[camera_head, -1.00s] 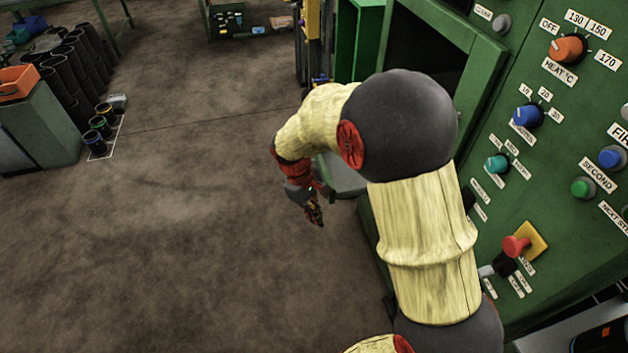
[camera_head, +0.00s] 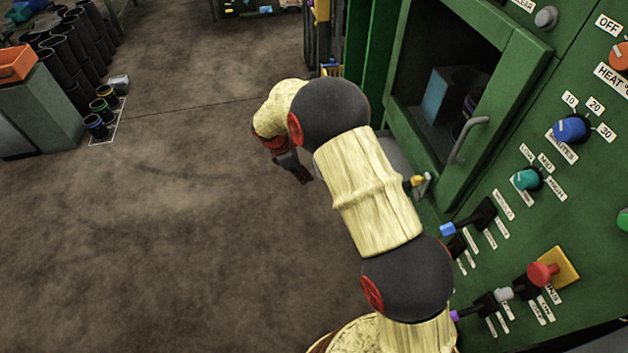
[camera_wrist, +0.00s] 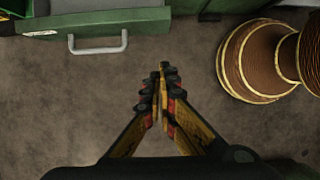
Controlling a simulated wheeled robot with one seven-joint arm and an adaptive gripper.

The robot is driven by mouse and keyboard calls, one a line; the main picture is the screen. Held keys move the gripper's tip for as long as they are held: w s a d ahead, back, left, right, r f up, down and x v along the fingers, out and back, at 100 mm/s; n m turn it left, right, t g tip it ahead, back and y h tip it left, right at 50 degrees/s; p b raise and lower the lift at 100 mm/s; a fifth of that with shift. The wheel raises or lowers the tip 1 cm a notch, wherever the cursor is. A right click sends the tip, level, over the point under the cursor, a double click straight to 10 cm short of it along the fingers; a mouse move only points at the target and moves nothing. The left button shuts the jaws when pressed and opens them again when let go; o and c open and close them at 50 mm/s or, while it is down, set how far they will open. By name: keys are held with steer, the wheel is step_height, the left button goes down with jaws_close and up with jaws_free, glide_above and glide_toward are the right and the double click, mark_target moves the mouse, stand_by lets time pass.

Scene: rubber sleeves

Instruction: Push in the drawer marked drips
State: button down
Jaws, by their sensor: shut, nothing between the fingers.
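In the wrist view, a green drawer front (camera_wrist: 150,20) with a light grey bar handle (camera_wrist: 98,46) is at the upper left. A pale label shows at its left end, but I cannot read it. My gripper (camera_wrist: 163,70) is shut and empty, below and right of the handle and apart from it. In the head view, my gripper (camera_head: 303,176) hangs over the floor left of the green machine (camera_head: 500,190). A grey surface (camera_head: 390,150) shows behind my arm, perhaps part of the drawer; my arm hides most of that area.
The machine's front carries a chamber door with a grey handle (camera_head: 468,140), a blue knob (camera_head: 572,128), a teal knob (camera_head: 526,179), several levers and a red button (camera_head: 543,273). Dark cylinders (camera_head: 75,50) and a grey cabinet (camera_head: 40,105) stand far left. The floor (camera_head: 180,220) between is clear.

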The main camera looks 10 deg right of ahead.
steer(key=d+f+b, duration=0.4)
steer(key=d+f, duration=0.3)
steer(key=f, duration=0.1)
steer(key=shift+d+f+b, duration=0.15)
steer(key=shift+d+b, duration=0.05)
steer(key=shift+b, duration=0.1)
steer(key=d+p, duration=0.7)
steer(key=d, duration=1.8)
steer(key=shift+p, duration=0.35)
steer(key=shift+a, duration=0.1)
